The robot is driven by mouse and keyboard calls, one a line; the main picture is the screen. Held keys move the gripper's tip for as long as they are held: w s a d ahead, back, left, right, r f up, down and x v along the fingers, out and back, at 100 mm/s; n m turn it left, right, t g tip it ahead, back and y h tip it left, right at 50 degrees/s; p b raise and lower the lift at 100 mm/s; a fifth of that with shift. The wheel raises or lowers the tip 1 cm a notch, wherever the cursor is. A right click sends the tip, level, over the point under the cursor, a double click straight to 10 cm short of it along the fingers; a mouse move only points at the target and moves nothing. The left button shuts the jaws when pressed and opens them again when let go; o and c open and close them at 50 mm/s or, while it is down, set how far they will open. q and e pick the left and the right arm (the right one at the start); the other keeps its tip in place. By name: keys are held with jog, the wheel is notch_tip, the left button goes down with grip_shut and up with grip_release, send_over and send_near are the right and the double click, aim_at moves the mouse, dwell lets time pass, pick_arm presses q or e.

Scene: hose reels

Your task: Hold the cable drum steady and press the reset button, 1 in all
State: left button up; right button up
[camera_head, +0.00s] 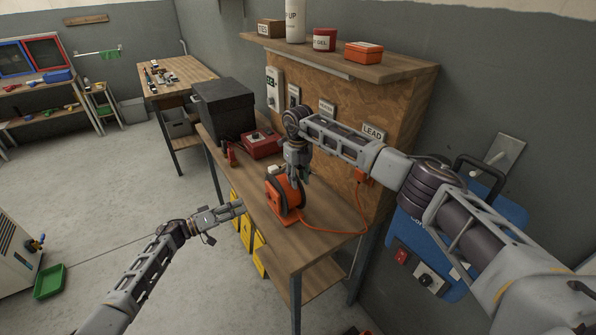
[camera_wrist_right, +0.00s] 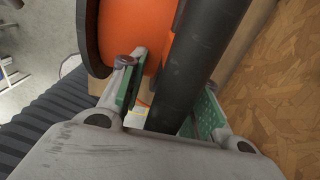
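The orange cable drum (camera_head: 279,192) with dark flanges stands upright on the wooden workbench (camera_head: 325,235), its orange cable trailing right. My right gripper (camera_head: 297,178) points down at the drum from above and hides part of it. In the right wrist view, its two fingers (camera_wrist_right: 168,98) are apart, either side of a black bar (camera_wrist_right: 195,70) beside the orange drum (camera_wrist_right: 125,30); a gap shows between the left finger and the bar. My left gripper (camera_head: 238,208) is left of the bench's front edge, apart from the drum; its finger opening is unclear. I cannot make out the reset button.
A red case (camera_head: 262,144) and a black box (camera_head: 225,107) stand on the bench behind the drum. A board with switches and labels (camera_head: 335,95) rises along the bench's back under a shelf (camera_head: 350,66). Yellow bins (camera_head: 247,232) sit below. Bench right of the drum holds only cable.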

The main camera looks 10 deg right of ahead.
jog(key=shift+f, duration=0.5)
grip_shut()
pick_arm(q)
grip_shut()
pick_arm(e)
jog(key=shift+a, duration=0.1)
dwell(1.3)
